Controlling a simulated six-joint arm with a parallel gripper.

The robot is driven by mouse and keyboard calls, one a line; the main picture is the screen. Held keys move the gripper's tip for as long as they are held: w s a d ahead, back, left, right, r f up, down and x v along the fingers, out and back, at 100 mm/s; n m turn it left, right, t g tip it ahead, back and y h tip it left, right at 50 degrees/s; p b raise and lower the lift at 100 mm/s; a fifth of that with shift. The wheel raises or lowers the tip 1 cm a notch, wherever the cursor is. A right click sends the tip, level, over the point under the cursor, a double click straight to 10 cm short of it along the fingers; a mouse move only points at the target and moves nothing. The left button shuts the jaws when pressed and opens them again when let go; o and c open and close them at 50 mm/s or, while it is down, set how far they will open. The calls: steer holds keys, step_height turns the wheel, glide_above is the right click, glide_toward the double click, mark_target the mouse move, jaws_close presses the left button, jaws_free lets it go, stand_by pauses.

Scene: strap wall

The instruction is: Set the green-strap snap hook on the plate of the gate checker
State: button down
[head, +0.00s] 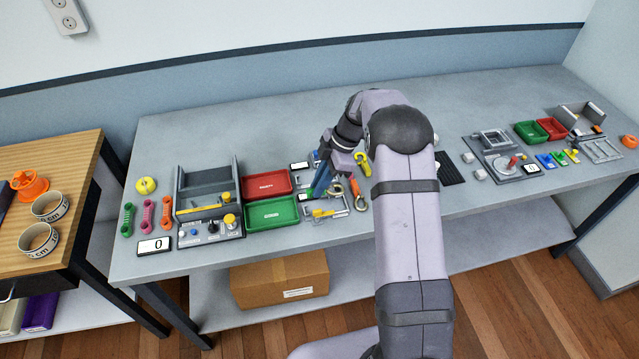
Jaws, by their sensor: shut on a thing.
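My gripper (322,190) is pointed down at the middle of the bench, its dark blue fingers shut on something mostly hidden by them. A bit of green (307,196) shows beside the fingers; I take it for the green strap, but it is too small to be sure. A metal snap hook (337,189) and an orange-strap hook (355,187) lie just right of the fingers. A low grey fixture with yellow parts (326,211), possibly the gate checker, lies just below the fingertips. Whether the held thing touches its plate cannot be told.
Red (267,183) and green (271,212) trays lie left of the gripper. Further left stands a grey station with knobs (211,231) and a display (154,245). A yellow piece (362,160) lies near my arm. More fixtures (494,145) and small trays fill the right end.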

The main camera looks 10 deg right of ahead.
mark_target(323, 195)
steer(key=shift+f, duration=0.25)
steer(key=shift+f+b, duration=0.5)
steer(key=shift+f, duration=0.9)
steer(key=shift+f+b, duration=1.5)
steer(key=shift+b, duration=0.1)
steer(key=shift+f+b, duration=0.2)
steer(key=shift+b, duration=0.45)
steer(key=c, duration=1.3)
jaws_free()
steer(key=shift+c, duration=0.2)
steer(key=shift+o, duration=0.2)
steer(key=shift+f, duration=0.1)
steer(key=shift+s, duration=0.1)
steer(key=shift+c, duration=0.2)
